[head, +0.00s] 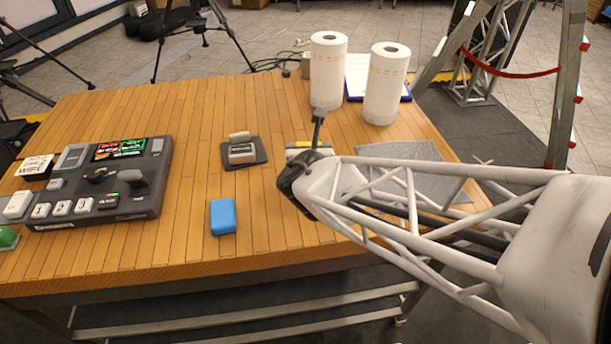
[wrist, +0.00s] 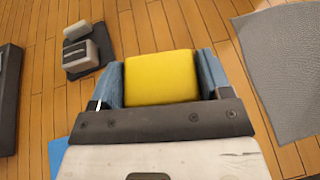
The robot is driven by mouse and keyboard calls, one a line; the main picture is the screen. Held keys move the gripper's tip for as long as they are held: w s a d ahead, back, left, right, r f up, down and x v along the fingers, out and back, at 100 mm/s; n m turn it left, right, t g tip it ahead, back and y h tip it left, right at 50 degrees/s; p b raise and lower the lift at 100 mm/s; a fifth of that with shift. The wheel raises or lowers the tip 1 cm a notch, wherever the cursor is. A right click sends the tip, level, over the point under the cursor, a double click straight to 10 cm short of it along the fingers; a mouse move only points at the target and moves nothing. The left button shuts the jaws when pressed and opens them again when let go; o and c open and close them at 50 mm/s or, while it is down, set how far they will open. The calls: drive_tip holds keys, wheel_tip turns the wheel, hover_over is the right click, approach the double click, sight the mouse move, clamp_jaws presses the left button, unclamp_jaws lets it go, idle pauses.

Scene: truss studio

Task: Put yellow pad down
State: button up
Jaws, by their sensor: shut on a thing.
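The yellow pad (wrist: 161,77) is a block held between the two blue-grey fingers of my gripper (wrist: 161,80) in the wrist view. The gripper is shut on it. I cannot tell whether the pad touches the table.
A blue block (head: 223,217) lies near the front edge. A grey device on a dark mat (head: 258,156) is left of my gripper. A grey cloth (head: 435,180) lies to the right. Two paper rolls (head: 328,75) (head: 385,88) stand behind. A control panel (head: 100,182) is at left.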

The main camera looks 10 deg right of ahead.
drive_tip(key=s+d+f+y, duration=0.1)
drive_tip(key=s+f, duration=0.1)
drive_tip(key=s, duration=0.9)
drive_tip(key=s+d+f+n, duration=0.1)
drive_tip(key=s+f, duration=0.1)
drive_tip(key=s, duration=0.9)
drive_tip(key=shift+d+n+y, duration=0.3)
drive_tip(key=shift+d+y, duration=0.05)
drive_tip(key=shift+y, duration=0.05)
drive_tip(key=shift+w, duration=0.4)
drive_tip(key=shift+w+a+f, duration=0.25)
drive_tip(key=shift+w+a, duration=0.2)
drive_tip(key=shift+w, duration=2.05)
drive_tip(key=shift+w+a+f, duration=0.2)
drive_tip(key=shift+w+a, duration=0.2)
drive_tip(key=shift+w, duration=2.1)
drive_tip(key=shift+w+a+f, duration=0.25)
drive_tip(key=shift+w+a, duration=0.2)
drive_tip(key=shift+w, duration=2.05)
drive_tip(key=shift+f, duration=1.75)
